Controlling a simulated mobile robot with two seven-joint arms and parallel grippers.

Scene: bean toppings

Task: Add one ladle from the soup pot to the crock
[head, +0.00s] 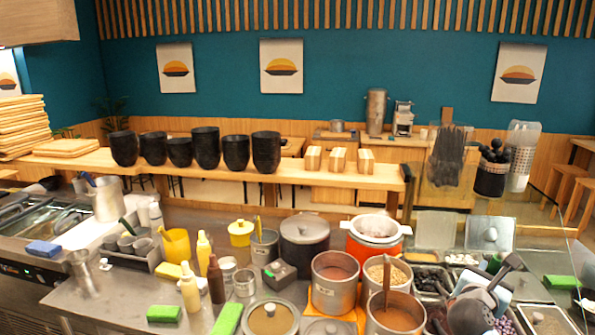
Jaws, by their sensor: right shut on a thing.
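My right gripper (470,312) is at the lower right, dark and partly hidden by its own arm. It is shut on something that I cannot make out. Another steel pot (335,283) of reddish-brown liquid sits on an orange base. A dark lidded pot (305,241) and an orange pot with a white rim (375,236) stand behind. I cannot tell which vessels are the soup pot and the crock. My left gripper is not in view.
A pot of beans (388,272) stands behind the brown-liquid pot. Toppings trays (545,320) lie around my right arm. Sauce bottles (189,288), a yellow jug (176,246) and green blocks (164,314) are to the left. Black bowls (206,148) line the rear shelf. The counter's left front is fairly clear.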

